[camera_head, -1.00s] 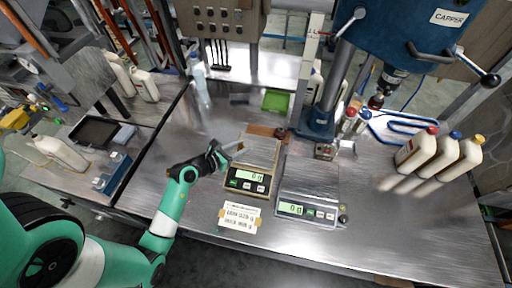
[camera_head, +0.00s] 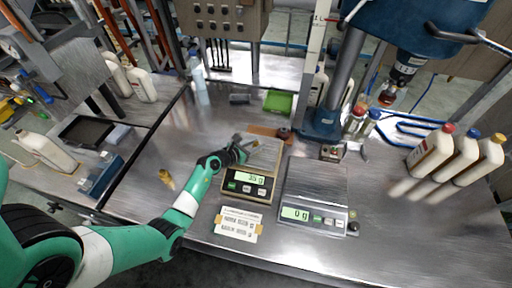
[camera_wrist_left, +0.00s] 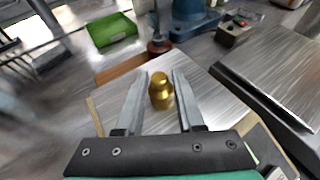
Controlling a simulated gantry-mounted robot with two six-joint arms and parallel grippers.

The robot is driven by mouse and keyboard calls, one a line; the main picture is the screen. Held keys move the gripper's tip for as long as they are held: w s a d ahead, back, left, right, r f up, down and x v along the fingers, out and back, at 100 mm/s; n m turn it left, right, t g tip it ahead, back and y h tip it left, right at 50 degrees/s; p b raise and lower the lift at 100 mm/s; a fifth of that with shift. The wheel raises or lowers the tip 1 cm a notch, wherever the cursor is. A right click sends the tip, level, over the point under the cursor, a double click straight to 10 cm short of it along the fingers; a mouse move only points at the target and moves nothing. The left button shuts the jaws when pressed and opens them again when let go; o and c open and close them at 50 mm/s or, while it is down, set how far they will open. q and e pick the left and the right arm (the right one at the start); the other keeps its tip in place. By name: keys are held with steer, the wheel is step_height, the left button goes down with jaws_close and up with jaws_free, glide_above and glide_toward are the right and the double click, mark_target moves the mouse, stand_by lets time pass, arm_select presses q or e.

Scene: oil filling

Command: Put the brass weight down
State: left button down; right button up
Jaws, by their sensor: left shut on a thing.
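The brass weight (camera_wrist_left: 160,92) stands upright between the fingers of my left gripper (camera_wrist_left: 160,85), over the pan of the left scale. The left gripper also shows in the head view (camera_head: 247,143), low over the back part of that pan. It is shut on the weight. The left scale (camera_head: 248,184) has a lit green display that seems to read about 35 g, so something presses on its pan. My right gripper is not in view.
A second scale (camera_head: 315,213) reading 0 g stands to the right. A label card (camera_head: 238,224) lies in front of the left scale. A small brass-coloured object (camera_head: 166,178) lies on the bench to the left. White bottles (camera_head: 430,150) stand at right, a green tray (camera_head: 278,102) behind.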

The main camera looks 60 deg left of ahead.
arm_select(q)
steer(key=shift+w, duration=0.1)
steer(key=c, duration=0.5)
jaws_free()
steer(key=shift+r, duration=0.15)
steer(key=shift+s+d+r+p, duration=0.1)
steer(key=shift+s+r+p, duration=0.1)
steer(key=shift+s+p, duration=0.15)
steer(key=p+v, duration=0.3)
steer(key=v, duration=0.8)
steer(key=shift+s+p, duration=0.15)
steer(key=shift+p, duration=0.15)
